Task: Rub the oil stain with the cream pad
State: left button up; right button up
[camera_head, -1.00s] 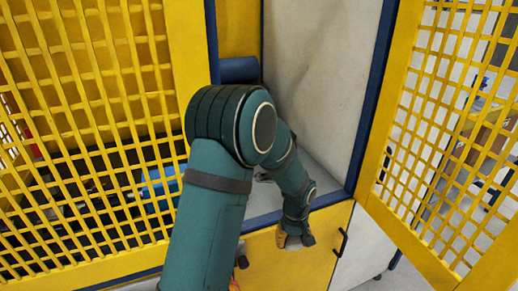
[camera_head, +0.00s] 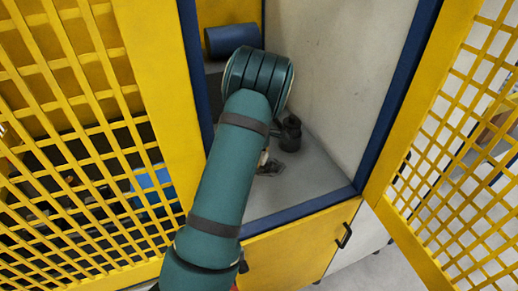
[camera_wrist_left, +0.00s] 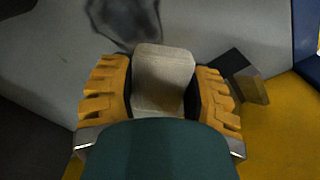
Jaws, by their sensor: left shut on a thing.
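My left gripper (camera_wrist_left: 160,85) is shut on the cream pad (camera_wrist_left: 164,62), a pale block held between its yellow ribbed fingers in the left wrist view. The oil stain (camera_wrist_left: 125,20) is a dark smudge on the grey surface just beyond the pad's far edge. The pad's tip is close to the stain or overlaps its near edge; I cannot tell whether it touches the surface. My right gripper is not in view.
The cabinet has a grey floor (camera_head: 325,180), a pale right wall (camera_head: 350,70) and blue frame edges. A blue roll (camera_head: 232,40) lies at the back. A dark object (camera_head: 290,133) shows beside my arm. Yellow mesh doors (camera_head: 75,130) stand on both sides.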

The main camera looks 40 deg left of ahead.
aim_at(286, 167)
pick_arm(q)
jog(key=shift+f, duration=2.9)
jog(key=shift+f+b, duration=0.7)
jog(key=shift+f, duration=0.3)
jog(key=shift+w+d+r, duration=0.1)
jog(key=shift+w+d, duration=0.35)
jog(key=shift+w, duration=0.35)
jog(key=shift+w+d+r, duration=0.1)
jog(key=shift+w+d, duration=0.35)
jog(key=shift+w, duration=0.35)
jog(key=shift+w+d+f, duration=0.15)
jog(key=shift+w+d, duration=0.25)
jog(key=shift+w, duration=0.35)
jog(key=shift+w+d+f, duration=0.1)
jog(key=shift+w+d, duration=0.25)
jog(key=shift+w, duration=0.4)
jog(key=shift+w+d, duration=0.45)
jog(key=shift+w, duration=0.45)
jog(key=shift+w+d, duration=0.45)
jog(key=shift+w, duration=0.4)
